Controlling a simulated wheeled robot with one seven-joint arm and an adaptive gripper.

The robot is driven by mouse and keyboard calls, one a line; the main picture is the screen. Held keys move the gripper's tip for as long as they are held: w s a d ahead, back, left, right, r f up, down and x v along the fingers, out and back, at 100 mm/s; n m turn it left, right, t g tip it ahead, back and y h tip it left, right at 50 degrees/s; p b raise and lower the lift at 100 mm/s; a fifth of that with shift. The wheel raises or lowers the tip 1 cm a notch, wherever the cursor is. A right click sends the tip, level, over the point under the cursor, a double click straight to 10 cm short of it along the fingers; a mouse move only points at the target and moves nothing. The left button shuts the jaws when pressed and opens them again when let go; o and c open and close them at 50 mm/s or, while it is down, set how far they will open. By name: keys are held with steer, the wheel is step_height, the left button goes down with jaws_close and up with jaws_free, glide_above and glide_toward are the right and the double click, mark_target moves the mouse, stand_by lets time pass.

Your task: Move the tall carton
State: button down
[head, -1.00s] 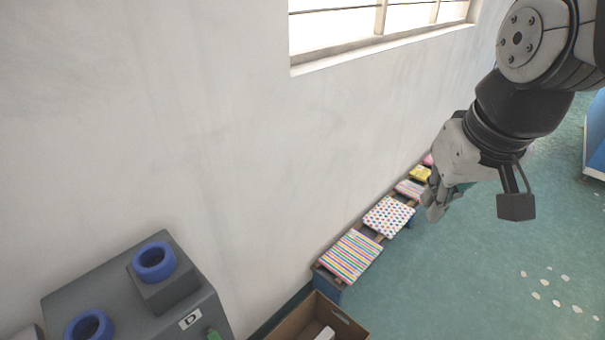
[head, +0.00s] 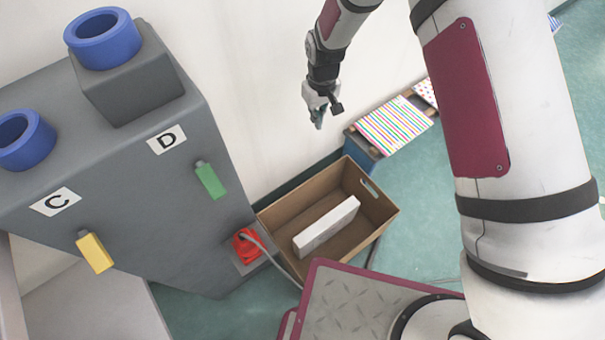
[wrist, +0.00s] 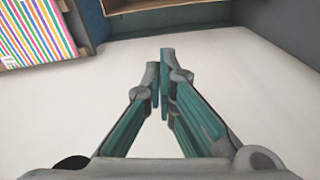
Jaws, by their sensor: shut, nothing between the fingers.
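A white carton (head: 326,227) lies inside an open brown cardboard box (head: 286,206) on the floor. I cannot tell whether this white carton or the brown box is the tall carton. My gripper (head: 319,118) is near the wall, beyond the far side of the brown box in the head view, apart from it. In the wrist view my gripper (wrist: 163,88) has its fingertips together with nothing between them. A brown edge, probably of the box (wrist: 150,5), shows at the top there; the white carton is not visible in that view.
A grey cabinet (head: 192,240) with blue rings (head: 103,38), a green tag (head: 210,180) and a yellow tag (head: 95,252) stands at left. A red plug (head: 248,247) with a cable is beside the box. A striped board (head: 396,124) lies behind right. Green floor (head: 425,225) is open at right.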

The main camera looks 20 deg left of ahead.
steer(key=s+a+f+b, duration=0.1)
steer(key=f+b, duration=0.1)
steer(key=f, duration=0.7)
steer(key=s+a+f+n+b, duration=0.1)
steer(key=f+b, duration=0.2)
steer(key=f, duration=0.7)
steer(key=s+a+f+b, duration=0.2)
steer(key=f, duration=0.8)
steer(key=shift+n+g, duration=0.3)
